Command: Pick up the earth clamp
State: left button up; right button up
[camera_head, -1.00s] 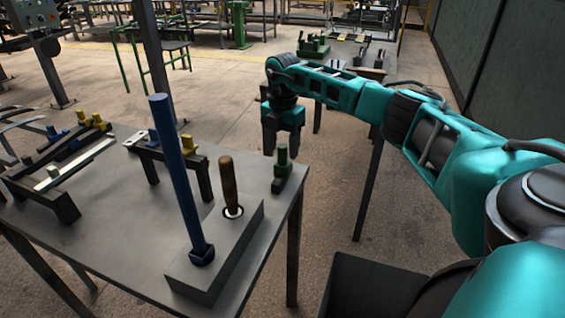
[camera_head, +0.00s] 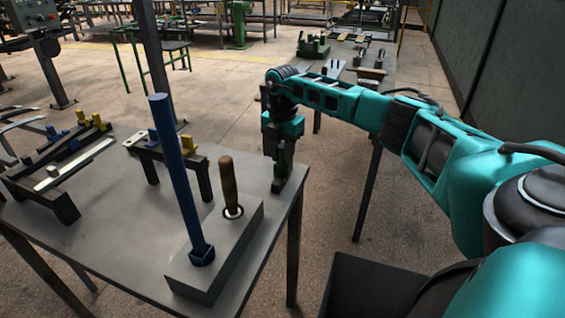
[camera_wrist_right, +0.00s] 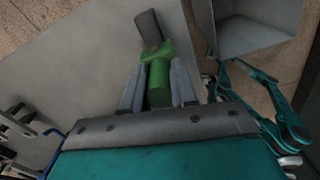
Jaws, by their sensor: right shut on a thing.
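The earth clamp is a small green piece with a dark flat base. It stands at the right edge of the grey table in the head view, largely behind my right gripper (camera_head: 283,150). In the right wrist view the green earth clamp (camera_wrist_right: 158,78) sits between the two grey fingers, and its dark end points away from the palm. My right gripper (camera_wrist_right: 158,88) is shut on it. Whether the clamp still touches the table top cannot be told. My left gripper is not in view.
On the table (camera_head: 110,240) stands a grey block (camera_head: 235,245) holding a blue-handled hammer (camera_head: 180,180) and a wooden-handled tool (camera_head: 229,185). A dark open bin (camera_head: 370,285) is below, right of the table.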

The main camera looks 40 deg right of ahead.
notch_tip(320, 180, up, 20)
jog(key=p, duration=0.1)
dwell(0.6)
